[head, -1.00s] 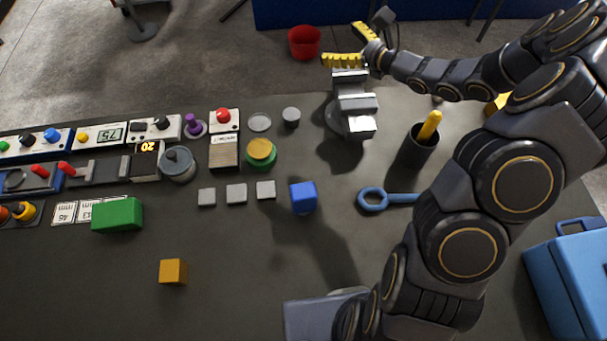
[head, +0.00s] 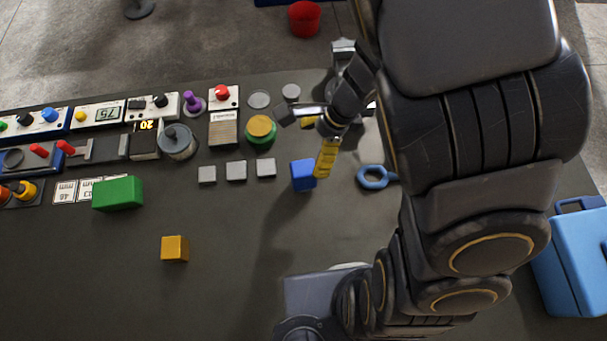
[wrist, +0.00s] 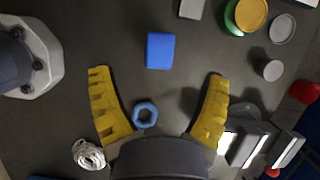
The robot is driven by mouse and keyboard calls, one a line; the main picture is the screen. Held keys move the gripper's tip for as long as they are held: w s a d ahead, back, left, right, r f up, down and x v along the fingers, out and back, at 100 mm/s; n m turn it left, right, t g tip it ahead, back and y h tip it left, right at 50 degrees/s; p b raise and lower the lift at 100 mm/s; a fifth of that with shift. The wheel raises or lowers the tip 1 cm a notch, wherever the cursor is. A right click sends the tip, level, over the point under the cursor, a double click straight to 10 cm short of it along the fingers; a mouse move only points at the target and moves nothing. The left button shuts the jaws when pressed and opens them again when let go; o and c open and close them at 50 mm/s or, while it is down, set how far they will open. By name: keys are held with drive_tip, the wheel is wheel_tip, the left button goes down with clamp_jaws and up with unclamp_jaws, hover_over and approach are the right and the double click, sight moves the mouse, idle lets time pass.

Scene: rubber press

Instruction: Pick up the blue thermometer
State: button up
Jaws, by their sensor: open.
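I cannot make out a blue thermometer in either view. The blue things on the table are a blue cube (head: 303,174), also in the wrist view (wrist: 160,51), and a blue ring-ended wrench (head: 373,178). My gripper (head: 313,149) has yellow ribbed fingers and hangs over the table near the cube in the head view. In the wrist view, my gripper (wrist: 159,76) is spread wide with nothing held. The cube shows beyond the fingertips, and the wrench's ring (wrist: 145,113) shows between the fingers. My arm hides the table's right part in the head view.
Instruments with knobs and a display (head: 105,113) line the left. A green block (head: 118,193), an orange cube (head: 175,248) and grey squares (head: 236,170) lie nearby. A vise (wrist: 240,140) and white coil (wrist: 88,154) flank my gripper. A blue toolbox (head: 575,255) stands right. The front-left table is clear.

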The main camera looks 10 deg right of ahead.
sight(300, 174)
wheel_tip(300, 174, down, 3)
drive_tip(key=shift+a+f, duration=0.1)
drive_tip(key=shift+f, duration=0.1)
drive_tip(key=shift+d+x, duration=0.15)
drive_tip(key=shift+x, duration=1.75)
drive_tip(key=shift+d+x, duration=0.1)
drive_tip(key=shift+x, duration=1.75)
drive_tip(key=shift+w+f, duration=0.1)
drive_tip(key=shift+f, duration=0.05)
drive_tip(key=c, duration=1.2)
